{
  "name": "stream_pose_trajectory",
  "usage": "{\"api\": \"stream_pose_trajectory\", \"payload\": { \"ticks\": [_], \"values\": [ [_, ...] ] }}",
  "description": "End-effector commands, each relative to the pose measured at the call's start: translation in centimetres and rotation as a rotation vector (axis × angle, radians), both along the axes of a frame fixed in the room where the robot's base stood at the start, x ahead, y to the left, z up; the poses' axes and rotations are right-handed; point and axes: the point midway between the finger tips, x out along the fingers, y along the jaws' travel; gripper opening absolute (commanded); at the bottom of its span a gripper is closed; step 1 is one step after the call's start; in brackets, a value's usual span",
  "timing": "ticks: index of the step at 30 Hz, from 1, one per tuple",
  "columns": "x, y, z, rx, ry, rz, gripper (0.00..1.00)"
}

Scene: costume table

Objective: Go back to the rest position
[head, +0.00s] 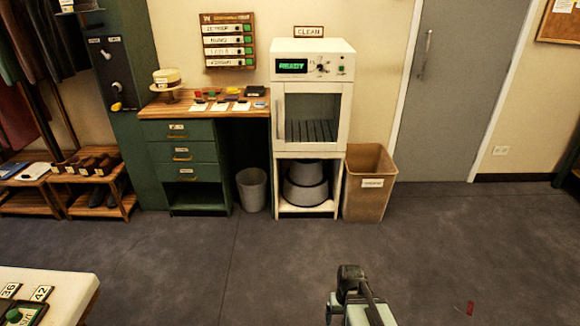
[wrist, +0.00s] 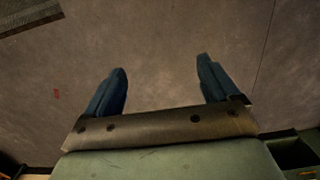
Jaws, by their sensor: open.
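My gripper shows in the wrist view (wrist: 162,85), with its two blue fingers spread wide apart. It is open, and nothing is between the fingers. In the head view, part of my arm rises at the bottom edge, right of centre, over the open floor; the fingertips cannot be made out there.
A white cabinet reading READY (head: 313,60) stands at the back wall, with a brown bin (head: 368,195) to its right and a grey bin (head: 251,190) to its left. A green desk (head: 183,150) and shoe rack (head: 95,180) stand left. A pale table (head: 60,285) is front left. The middle floor is clear.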

Motion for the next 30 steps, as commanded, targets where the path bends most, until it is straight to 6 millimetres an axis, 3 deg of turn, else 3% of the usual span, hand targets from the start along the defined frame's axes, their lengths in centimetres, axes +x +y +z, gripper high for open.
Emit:
{"api": "stream_pose_trajectory", "payload": {
  "ticks": [8, 18, 30],
  "values": [
    [-5.6, 0.0, -5.3, 0.0, 0.124, -0.002, 0.88],
    [-14.4, 0.0, -11.4, 0.0, 0.298, -0.003, 0.88],
    [-24.4, 0.0, -16.0, 0.0, 0.478, -0.005, 0.88]
  ]
}}
